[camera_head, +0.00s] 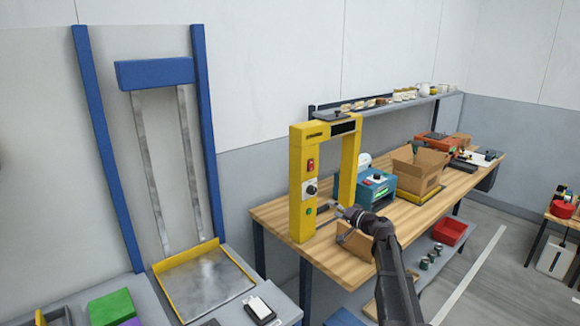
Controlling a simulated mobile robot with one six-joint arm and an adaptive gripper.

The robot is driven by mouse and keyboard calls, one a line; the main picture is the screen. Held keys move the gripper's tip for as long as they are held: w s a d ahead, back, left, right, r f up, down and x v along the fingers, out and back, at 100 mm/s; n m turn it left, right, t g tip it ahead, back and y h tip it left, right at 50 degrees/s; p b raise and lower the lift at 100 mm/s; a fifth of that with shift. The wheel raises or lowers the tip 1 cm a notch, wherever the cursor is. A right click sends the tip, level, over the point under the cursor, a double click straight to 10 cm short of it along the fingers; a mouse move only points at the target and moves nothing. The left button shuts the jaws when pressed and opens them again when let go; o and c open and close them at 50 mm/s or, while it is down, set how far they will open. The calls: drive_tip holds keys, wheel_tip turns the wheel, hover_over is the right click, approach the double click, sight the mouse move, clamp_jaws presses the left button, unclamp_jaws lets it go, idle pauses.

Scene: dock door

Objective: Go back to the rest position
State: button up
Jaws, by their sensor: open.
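My arm reaches up from the bottom of the picture, and my gripper (341,209) is at the front edge of the wooden workbench (275,214). It is open, just right of the lower part of a yellow frame (303,180) with a red switch, a dial and a green button. I cannot tell whether the gripper touches the frame. A small cardboard box (352,240) sits on the bench beside the gripper, partly hidden behind my arm.
A blue device (372,190) and an open cardboard box (418,166) stand further back on the bench. A red bin (449,231) is on the lower shelf. A blue-posted station with a metal plate (203,283) is at left. Grey floor (510,262) is clear at right.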

drive_tip(key=s+a+f+n+g+h, duration=0.25)
drive_tip(key=s+a+f+g, duration=0.35)
drive_tip(key=s, duration=0.6)
drive_tip(key=s+a+f+n+g+h, duration=0.2)
drive_tip(key=s+a+f+g+h, duration=0.15)
drive_tip(key=s+f, duration=0.65)
drive_tip(key=s+d+f+g+h, duration=0.1)
drive_tip(key=s+d+g+h, duration=0.3)
drive_tip(key=s, duration=0.8)
drive_tip(key=shift+s+d+f+m+h, duration=0.15)
drive_tip(key=shift+d+f+m+h, duration=0.05)
drive_tip(key=shift+m+h, duration=0.2)
